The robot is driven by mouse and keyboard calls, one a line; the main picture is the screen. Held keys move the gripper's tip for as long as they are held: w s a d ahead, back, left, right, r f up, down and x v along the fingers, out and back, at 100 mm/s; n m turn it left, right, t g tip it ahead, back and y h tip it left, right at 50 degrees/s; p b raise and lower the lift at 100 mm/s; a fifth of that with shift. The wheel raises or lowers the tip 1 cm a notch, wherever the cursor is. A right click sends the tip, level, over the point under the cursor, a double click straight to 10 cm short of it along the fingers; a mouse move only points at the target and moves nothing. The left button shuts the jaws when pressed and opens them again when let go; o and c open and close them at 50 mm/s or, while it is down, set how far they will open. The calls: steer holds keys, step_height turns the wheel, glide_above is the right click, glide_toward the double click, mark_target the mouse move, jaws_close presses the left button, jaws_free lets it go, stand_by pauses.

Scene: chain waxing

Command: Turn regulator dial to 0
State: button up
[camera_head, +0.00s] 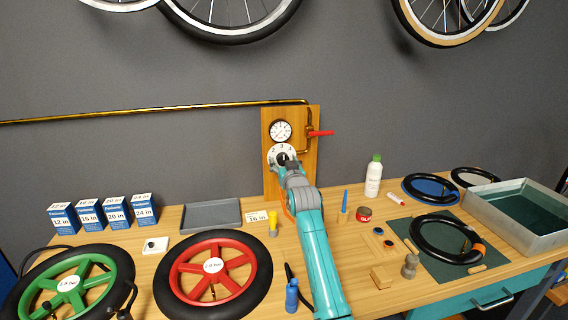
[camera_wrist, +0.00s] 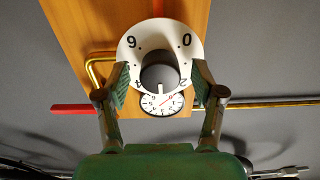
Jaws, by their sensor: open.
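The regulator dial (camera_head: 274,152) is a white disc on a wooden board (camera_head: 270,187) on the wall; my gripper partly covers it in the head view. In the wrist view the dial (camera_wrist: 133,55) appears upside down, with a dark round knob (camera_wrist: 160,70) at its centre. The knob's white mark points down, between the 2 and the 4; the 0 is at the upper right. My gripper (camera_wrist: 160,84) is open, one finger on each side of the knob, with gaps visible. In the head view my gripper (camera_head: 286,163) is at the dial.
A pressure gauge (camera_head: 281,131) with a needle sits just above the dial. A red valve handle (camera_head: 321,133) sticks out right of a brass pipe (camera_head: 150,109). A grey tray (camera_head: 212,214), red wheel (camera_head: 174,273) and white bottle (camera_head: 373,178) stand on the workbench below.

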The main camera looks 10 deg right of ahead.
steer(key=shift+w, duration=0.15)
steer(key=c, duration=1.1)
steer(key=shift+c, duration=0.2)
steer(key=shift+r+n, duration=0.1)
steer(key=shift+n, duration=13.3)
